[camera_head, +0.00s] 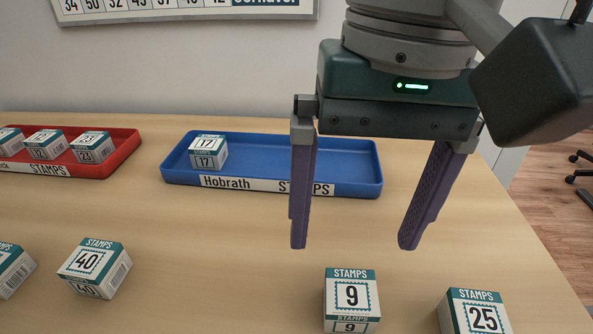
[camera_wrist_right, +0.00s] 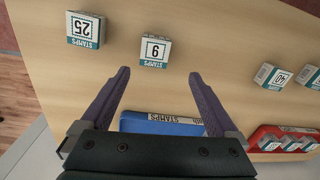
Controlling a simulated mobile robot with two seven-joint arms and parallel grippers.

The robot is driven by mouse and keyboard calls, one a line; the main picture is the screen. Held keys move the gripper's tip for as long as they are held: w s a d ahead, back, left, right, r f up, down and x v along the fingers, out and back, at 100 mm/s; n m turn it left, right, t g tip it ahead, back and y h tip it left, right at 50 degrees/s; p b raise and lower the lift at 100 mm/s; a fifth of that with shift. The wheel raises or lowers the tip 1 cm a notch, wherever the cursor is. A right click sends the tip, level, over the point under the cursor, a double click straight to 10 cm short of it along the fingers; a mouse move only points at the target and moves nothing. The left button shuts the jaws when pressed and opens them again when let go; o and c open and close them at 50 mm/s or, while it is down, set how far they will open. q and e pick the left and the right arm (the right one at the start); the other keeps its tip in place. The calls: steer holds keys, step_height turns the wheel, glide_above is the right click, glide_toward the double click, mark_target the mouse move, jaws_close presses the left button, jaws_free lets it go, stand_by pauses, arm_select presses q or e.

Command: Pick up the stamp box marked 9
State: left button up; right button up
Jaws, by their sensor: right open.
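The stamp box marked 9 (camera_head: 351,297) is white and teal and stands on the counter at the front, right of the middle. It also shows in the right wrist view (camera_wrist_right: 154,52), ahead of the fingertips and between their lines. My right gripper (camera_head: 354,246) is open and empty above the counter, with its two purple fingers spread. In the head view its fingertips are above the box in the picture, apart from it. In the right wrist view nothing lies between the fingers (camera_wrist_right: 159,73) at their tips. My left gripper is in neither view.
A box marked 25 (camera_head: 474,312) stands right of the 9 box with a gap between. A box marked 40 (camera_head: 95,268) and another box (camera_head: 12,270) stand at left. A blue tray (camera_head: 270,184) holds a 17 box (camera_head: 208,151). A red tray (camera_head: 126,152) holds several boxes.

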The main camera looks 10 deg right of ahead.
mark_target(351, 280)
steer(key=shift+w+d+m, duration=0.3)
steer(key=shift+d, duration=0.25)
steer(key=shift+d+f+h, duration=0.1)
steer(key=shift+d+h, duration=0.1)
steer(key=shift+h, duration=0.1)
step_height(351, 280, down, 4)
steer(key=shift+f+b, duration=0.1)
steer(key=shift+b, duration=0.55)
steer(key=f, duration=0.3)
steer(key=a+f+b, duration=0.1)
steer(key=shift+s+f, duration=0.25)
steer(key=shift+d+f, duration=0.1)
steer(key=shift+f, duration=0.2)
steer(key=c, duration=1.5)
